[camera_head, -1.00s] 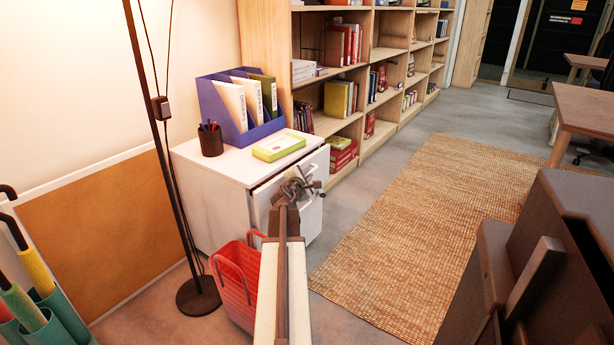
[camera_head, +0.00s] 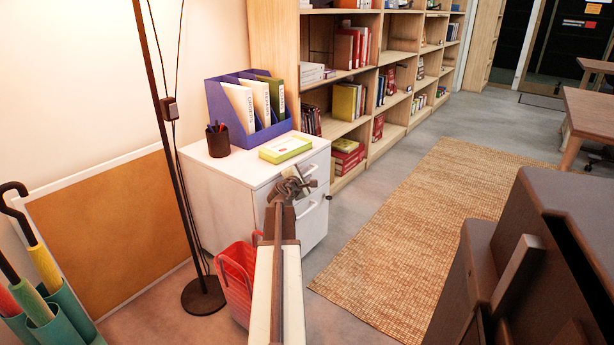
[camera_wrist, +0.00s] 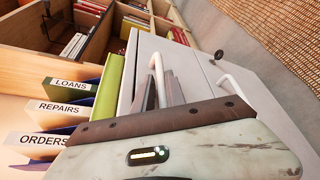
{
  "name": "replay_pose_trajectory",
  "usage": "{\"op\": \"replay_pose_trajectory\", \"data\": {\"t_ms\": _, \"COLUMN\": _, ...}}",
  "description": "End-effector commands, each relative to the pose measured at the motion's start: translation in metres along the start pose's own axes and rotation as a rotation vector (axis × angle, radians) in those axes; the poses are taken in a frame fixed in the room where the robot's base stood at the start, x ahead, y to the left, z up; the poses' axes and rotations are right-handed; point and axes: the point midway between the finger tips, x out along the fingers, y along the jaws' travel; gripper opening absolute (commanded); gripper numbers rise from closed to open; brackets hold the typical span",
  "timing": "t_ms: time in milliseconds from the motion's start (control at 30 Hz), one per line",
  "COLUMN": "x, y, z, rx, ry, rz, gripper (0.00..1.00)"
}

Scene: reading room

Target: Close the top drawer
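The white cabinet (camera_head: 215,190) stands by the wall at the left of the bookcase. Its top drawer (camera_head: 318,176) looks flush or nearly flush with the cabinet; my arm hides part of its front. A white top handle (camera_wrist: 157,78) shows in the wrist view, and a lower handle (camera_wrist: 229,84) beside it. My gripper (camera_head: 292,186) is at the top drawer's front. In the wrist view its two dark fingers (camera_wrist: 159,90) stand a little apart, with the top handle seen between them. Whether they touch the handle is unclear.
A blue file holder (camera_head: 247,110), a pen cup (camera_head: 218,141) and a yellow-green box (camera_head: 285,148) stand on the cabinet. A red basket (camera_head: 237,275) and black lamp stand (camera_head: 203,296) are close by. The rug (camera_head: 405,240) at right is clear.

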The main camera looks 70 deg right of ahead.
Motion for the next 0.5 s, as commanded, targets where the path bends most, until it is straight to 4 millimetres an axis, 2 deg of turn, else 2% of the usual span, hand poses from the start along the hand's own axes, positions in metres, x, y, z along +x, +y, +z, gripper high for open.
{"op": "replay_pose_trajectory", "data": {"t_ms": 133, "x": -0.003, "y": 0.003, "z": -0.002, "rx": 0.0, "ry": 0.006, "rz": 0.008, "gripper": 0.2}}
{"op": "replay_pose_trajectory", "data": {"t_ms": 233, "x": -0.015, "y": 0.003, "z": -0.001, "rx": 0.0, "ry": 0.006, "rz": 0.007, "gripper": 0.2}}
{"op": "replay_pose_trajectory", "data": {"t_ms": 500, "x": -0.068, "y": 0.002, "z": 0.001, "rx": 0.001, "ry": 0.004, "rz": 0.003, "gripper": 0.2}}
